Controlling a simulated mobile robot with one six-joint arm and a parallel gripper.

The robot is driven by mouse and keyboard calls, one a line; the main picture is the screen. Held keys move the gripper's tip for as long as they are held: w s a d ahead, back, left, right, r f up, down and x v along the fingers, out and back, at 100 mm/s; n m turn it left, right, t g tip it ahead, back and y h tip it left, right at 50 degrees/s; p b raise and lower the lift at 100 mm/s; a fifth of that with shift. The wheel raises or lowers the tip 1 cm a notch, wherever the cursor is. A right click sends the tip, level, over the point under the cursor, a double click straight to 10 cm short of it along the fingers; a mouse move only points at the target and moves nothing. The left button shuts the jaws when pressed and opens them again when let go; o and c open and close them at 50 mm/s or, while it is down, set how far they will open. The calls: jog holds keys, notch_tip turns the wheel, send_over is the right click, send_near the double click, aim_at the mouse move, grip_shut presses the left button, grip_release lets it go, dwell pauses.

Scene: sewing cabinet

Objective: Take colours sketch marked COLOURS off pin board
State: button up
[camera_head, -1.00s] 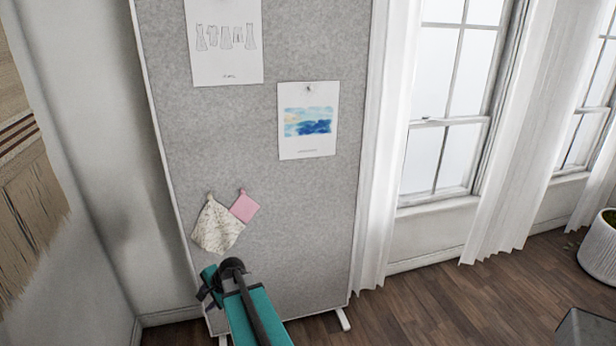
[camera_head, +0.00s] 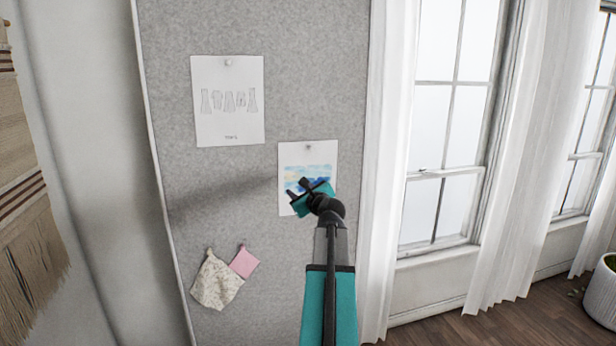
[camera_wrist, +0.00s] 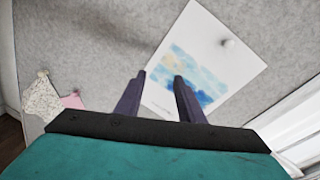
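The colours sketch (camera_head: 308,153) is a white sheet with a blue and yellow watercolour, pinned to the grey pin board (camera_head: 180,120). Its printed word is hidden or too small to read. In the wrist view the sketch (camera_wrist: 185,65) tilts across the middle, with a pale round pin (camera_wrist: 228,43) near its top edge. My gripper (camera_head: 298,188) is in front of the sketch's lower left part and hides some of it. In the wrist view my gripper's (camera_wrist: 159,78) two dark fingers are apart with nothing held between them. I cannot tell whether the tips touch the paper.
Another sheet with clothing drawings (camera_head: 229,115) is pinned at the upper left. A patterned fabric swatch (camera_head: 217,282) and a pink one (camera_head: 244,263) hang lower on the board. A white curtain (camera_head: 382,150) and a window (camera_head: 445,140) stand to the right.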

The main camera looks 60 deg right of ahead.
jog(key=s+d+r+m+h, duration=0.2)
jog(key=s+r, duration=0.4)
jog(key=r, duration=0.3)
jog(key=shift+s+d+r+m+h+p, duration=0.35)
jog(key=shift+d+m, duration=0.35)
jog(key=shift+d, duration=0.5)
jog(key=p, duration=0.2)
send_near(311, 149)
jog(key=shift+x, duration=2.1)
jog(key=shift+w+a+f, duration=0.1)
jog(key=shift+f, duration=0.1)
jog(key=shift+w, duration=0.1)
jog(key=shift+p+x, duration=0.65)
jog(key=shift+x, duration=0.7)
jog(key=shift+w+d+p, duration=0.35)
jog(key=shift+w+d, duration=0.3)
jog(key=shift+d, duration=0.35)
